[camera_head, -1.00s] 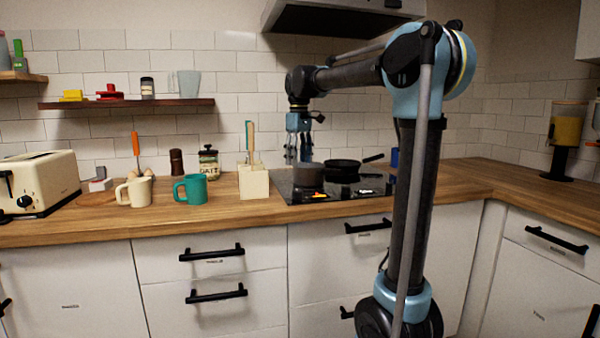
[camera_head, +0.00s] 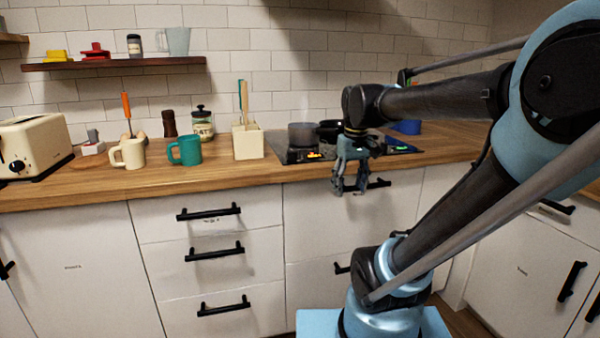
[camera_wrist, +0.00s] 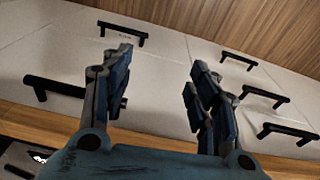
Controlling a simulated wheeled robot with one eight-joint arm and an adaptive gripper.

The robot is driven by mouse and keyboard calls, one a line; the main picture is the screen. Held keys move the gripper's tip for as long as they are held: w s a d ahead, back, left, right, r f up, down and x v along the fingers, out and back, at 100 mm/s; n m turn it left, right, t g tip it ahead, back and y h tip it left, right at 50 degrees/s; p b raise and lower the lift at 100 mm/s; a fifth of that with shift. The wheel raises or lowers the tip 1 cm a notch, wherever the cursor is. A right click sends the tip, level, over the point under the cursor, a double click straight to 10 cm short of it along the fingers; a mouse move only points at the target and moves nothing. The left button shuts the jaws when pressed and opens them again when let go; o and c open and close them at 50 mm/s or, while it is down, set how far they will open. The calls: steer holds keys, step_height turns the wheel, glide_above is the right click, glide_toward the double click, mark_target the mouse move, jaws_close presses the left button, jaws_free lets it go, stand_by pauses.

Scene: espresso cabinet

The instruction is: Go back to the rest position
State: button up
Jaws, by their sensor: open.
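My gripper (camera_head: 350,187) hangs in front of the counter's front edge, below the level of the stove, pointing down. It is open and empty. In the wrist view my gripper (camera_wrist: 158,95) shows its two fingers spread apart with nothing between them. Cabinet fronts and black handles fill the view beyond the fingers. My arm reaches across the right side of the head view.
The wooden counter (camera_head: 225,181) holds a cream mug (camera_head: 130,153), a teal mug (camera_head: 186,150), a utensil box (camera_head: 248,141) and a toaster (camera_head: 35,148). A pot (camera_head: 303,134) stands on the black cooktop (camera_head: 283,152) behind my gripper. Drawer handles (camera_head: 208,212) protrude below.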

steer(key=s+d+f+m, duration=0.3)
steer(key=s+d+f, duration=0.1)
steer(key=s+f, duration=0.7)
step_height(320, 180, down, 4)
steer(key=shift+d+r+m+t, duration=0.2)
steer(key=shift+m+t, duration=0.1)
steer(key=shift+t, duration=0.1)
steer(key=shift+w, duration=0.1)
steer(key=shift+w+f, duration=0.2)
steer(key=shift+w, duration=0.25)
stand_by(5.7)
